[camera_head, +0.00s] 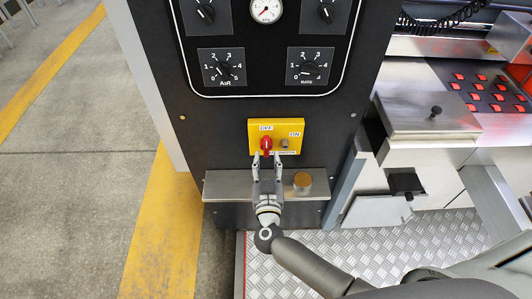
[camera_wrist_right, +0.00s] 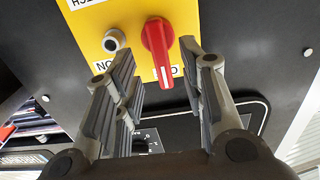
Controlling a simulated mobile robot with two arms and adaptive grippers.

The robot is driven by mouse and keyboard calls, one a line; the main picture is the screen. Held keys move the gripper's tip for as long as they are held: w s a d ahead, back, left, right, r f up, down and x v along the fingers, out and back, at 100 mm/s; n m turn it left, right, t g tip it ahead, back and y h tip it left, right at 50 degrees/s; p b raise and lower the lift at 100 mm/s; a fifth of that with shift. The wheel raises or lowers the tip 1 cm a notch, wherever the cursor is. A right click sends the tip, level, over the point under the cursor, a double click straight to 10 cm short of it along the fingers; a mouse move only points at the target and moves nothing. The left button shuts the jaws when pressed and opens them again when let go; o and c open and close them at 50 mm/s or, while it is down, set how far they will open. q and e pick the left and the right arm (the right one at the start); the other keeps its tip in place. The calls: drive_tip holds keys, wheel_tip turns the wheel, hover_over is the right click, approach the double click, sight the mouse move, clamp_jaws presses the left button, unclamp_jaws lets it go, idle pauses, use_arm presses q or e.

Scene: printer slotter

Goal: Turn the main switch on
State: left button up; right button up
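The main switch is a red rotary knob (camera_head: 266,146) on a yellow plate (camera_head: 290,126) low on the dark machine panel. The plate carries an OFF label at upper left and an ON label at right. In the right wrist view the red knob (camera_wrist_right: 156,45) stands between the spread fingers, slightly tilted, with no visible contact. My right gripper (camera_head: 266,156) is open and points at the knob from just in front of it. It also shows in the right wrist view (camera_wrist_right: 166,75). My left gripper is not in view.
A small round button (camera_head: 285,144) sits right of the knob. Dials labelled AIR (camera_head: 222,69) and RATE (camera_head: 307,69) are above.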

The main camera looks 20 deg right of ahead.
sight(267, 151)
drive_tip(key=shift+x, duration=1.8)
clamp_jaws()
